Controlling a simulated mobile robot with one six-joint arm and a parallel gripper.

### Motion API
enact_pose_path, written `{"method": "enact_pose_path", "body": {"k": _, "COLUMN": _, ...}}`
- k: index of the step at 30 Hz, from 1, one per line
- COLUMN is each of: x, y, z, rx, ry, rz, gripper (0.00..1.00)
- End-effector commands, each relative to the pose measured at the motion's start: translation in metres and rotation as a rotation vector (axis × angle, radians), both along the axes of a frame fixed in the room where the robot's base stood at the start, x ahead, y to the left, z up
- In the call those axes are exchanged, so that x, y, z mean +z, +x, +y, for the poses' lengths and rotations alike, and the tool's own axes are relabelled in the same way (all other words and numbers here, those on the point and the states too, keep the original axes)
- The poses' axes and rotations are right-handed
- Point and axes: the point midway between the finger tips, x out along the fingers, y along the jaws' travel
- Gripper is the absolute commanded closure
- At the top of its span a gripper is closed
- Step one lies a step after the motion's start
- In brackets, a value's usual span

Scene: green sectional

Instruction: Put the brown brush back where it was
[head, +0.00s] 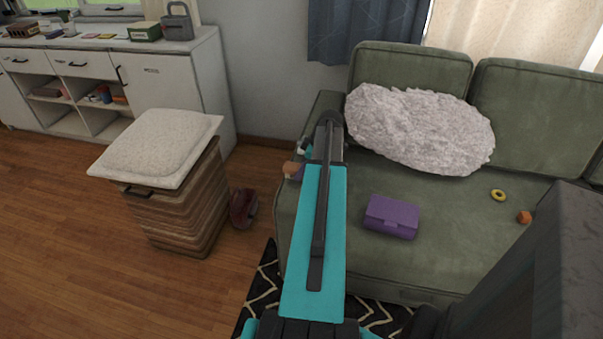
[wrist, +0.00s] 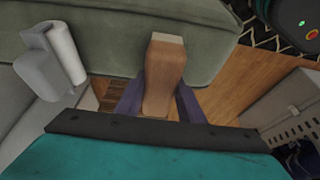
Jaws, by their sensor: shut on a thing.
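The brown brush (wrist: 165,70) is between the purple fingers of my gripper (wrist: 158,103) in the wrist view. It shows as a wooden block with a pale far end; no bristles can be made out. In the head view a small brown part of the brush (head: 291,168) shows beside my gripper (head: 297,173), at the left arm of the green sofa (head: 330,245). My arm hides much of the gripper there. I cannot tell whether the brush touches the sofa.
A purple box (head: 391,216), yellow ring (head: 498,195), orange object (head: 524,217) and fluffy pillow (head: 420,130) are on the sofa. Left are a cushioned wicker basket (head: 180,210), a dark red object (head: 243,208) on the floor and a white cabinet (head: 170,80). Floor at far left is clear.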

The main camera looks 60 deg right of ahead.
Motion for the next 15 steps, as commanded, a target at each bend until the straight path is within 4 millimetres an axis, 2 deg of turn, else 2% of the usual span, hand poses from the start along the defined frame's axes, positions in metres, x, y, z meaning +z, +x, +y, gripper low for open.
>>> {"method": "enact_pose_path", "body": {"k": 6, "x": -0.016, "y": 0.000, "z": 0.000, "rx": 0.000, "ry": 0.000, "rz": 0.000, "gripper": 0.89}}
{"method": "enact_pose_path", "body": {"k": 15, "x": -0.018, "y": 0.000, "z": 0.000, "rx": 0.001, "ry": -0.001, "rz": 0.000, "gripper": 0.89}}
